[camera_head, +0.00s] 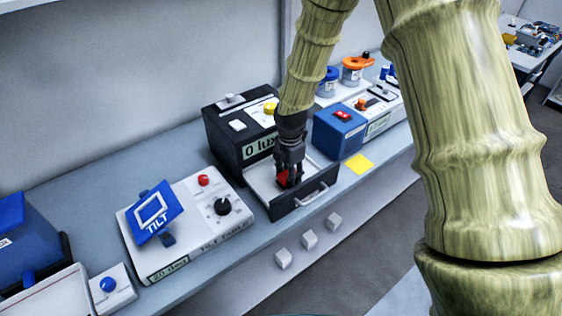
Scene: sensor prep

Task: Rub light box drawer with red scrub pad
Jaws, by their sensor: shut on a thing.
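The light box (226,150) is a black case marked "0 lux", standing on the bench in the head view. Its drawer (308,202) is pulled out toward the front, with a pale inside floor and a metal bar handle on the front. My gripper (287,178) points down over the open drawer. It is shut on the red scrub pad (283,178), which shows as a small red patch between and beside the fingers. The pad is low in the drawer; I cannot tell whether it touches the floor. The fingers hide most of the pad.
A white tilt table (184,262) with a blue tilted plate stands left of the drawer. A blue box (337,133) with a red switch is close on the right, near a yellow note (360,163). Several white knobs (309,239) line the bench front.

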